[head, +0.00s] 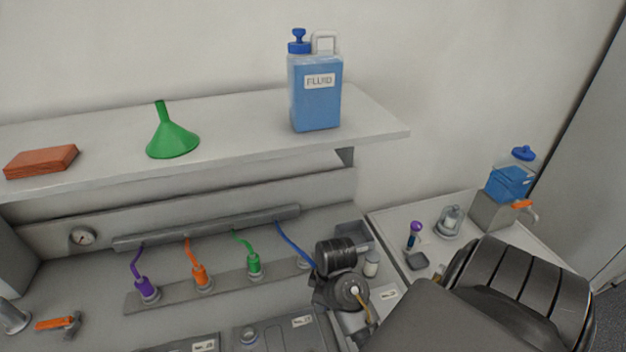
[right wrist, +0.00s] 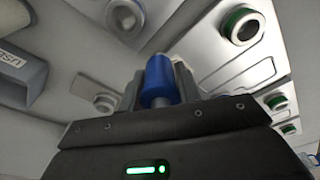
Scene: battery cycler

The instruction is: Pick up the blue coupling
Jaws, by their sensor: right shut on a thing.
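The blue coupling (right wrist: 159,78) shows in the right wrist view, between the two fingers of my right gripper (right wrist: 159,72), which is shut on it. In the head view the blue hose (head: 294,248) runs down from the grey bar to my right wrist, and the coupling is hidden behind it. I cannot tell whether the coupling touches the holder strip (head: 178,304). The purple (head: 148,290), orange (head: 201,277) and green (head: 254,265) couplings stand upright on that strip. My left gripper is in neither view.
Grey batteries (head: 272,338) lie at the front. Above is a shelf (head: 230,120) with a fluid jug (head: 316,92), green funnel (head: 173,138) and red brick (head: 41,162). A side table (head: 395,222) stands at right.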

